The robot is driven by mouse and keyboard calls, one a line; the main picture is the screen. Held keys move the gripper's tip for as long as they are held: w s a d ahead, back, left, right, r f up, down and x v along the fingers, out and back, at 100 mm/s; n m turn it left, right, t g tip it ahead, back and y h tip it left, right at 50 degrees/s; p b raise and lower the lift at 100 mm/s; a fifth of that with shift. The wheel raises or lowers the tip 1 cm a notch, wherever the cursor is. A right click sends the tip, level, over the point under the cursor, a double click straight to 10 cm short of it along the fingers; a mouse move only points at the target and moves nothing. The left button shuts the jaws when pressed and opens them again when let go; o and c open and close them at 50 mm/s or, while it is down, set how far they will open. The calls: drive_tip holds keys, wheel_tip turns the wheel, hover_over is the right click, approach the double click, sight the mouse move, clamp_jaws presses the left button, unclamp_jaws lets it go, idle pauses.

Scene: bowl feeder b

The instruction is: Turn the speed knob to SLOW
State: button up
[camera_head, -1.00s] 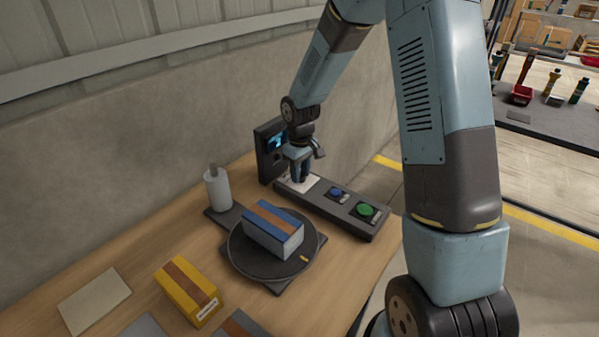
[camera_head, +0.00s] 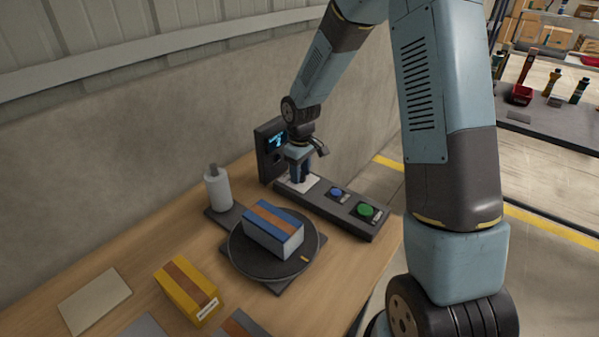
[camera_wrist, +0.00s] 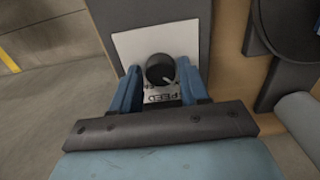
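The speed knob (camera_wrist: 160,70) is a round black knob with a light pointer line. It sits on a white plate (camera_wrist: 128,43) with the word SPEED, seen upside down in the wrist view; the smaller marks are too blurred to read. My gripper (camera_wrist: 160,74) has its two blue fingers on either side of the knob, with a narrow gap showing on each side. In the head view my gripper (camera_head: 301,181) points down over the white plate at the far end of the dark control panel (camera_head: 322,203), and the knob is hidden there.
A blue button (camera_head: 336,192) and a green button (camera_head: 366,211) are on the same panel. A dark box with a lit screen (camera_head: 276,142) stands close behind my gripper. A turntable (camera_head: 262,265) holds a blue box (camera_head: 272,230). A white bottle (camera_head: 217,190) stands left.

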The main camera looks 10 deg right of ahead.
drive_tip(key=shift+o, duration=1.2)
wheel_tip(320, 180, up, 14)
drive_tip(key=shift+f, duration=0.15)
drive_tip(key=s+d+r+m+t, duration=0.35)
drive_tip(key=s+d+r, duration=0.45)
drive_tip(key=s+r, duration=0.35)
drive_tip(key=s+d+r+m+t, duration=0.1)
drive_tip(key=s+d+r+m, duration=0.1)
drive_tip(key=s, duration=0.6)
drive_tip(key=s+d+r+m+t, duration=0.1)
drive_tip(key=s+d+r+m, duration=0.2)
drive_tip(key=s, duration=0.5)
drive_tip(key=shift+s+d+m, duration=0.35)
drive_tip(key=shift+s+d, duration=0.05)
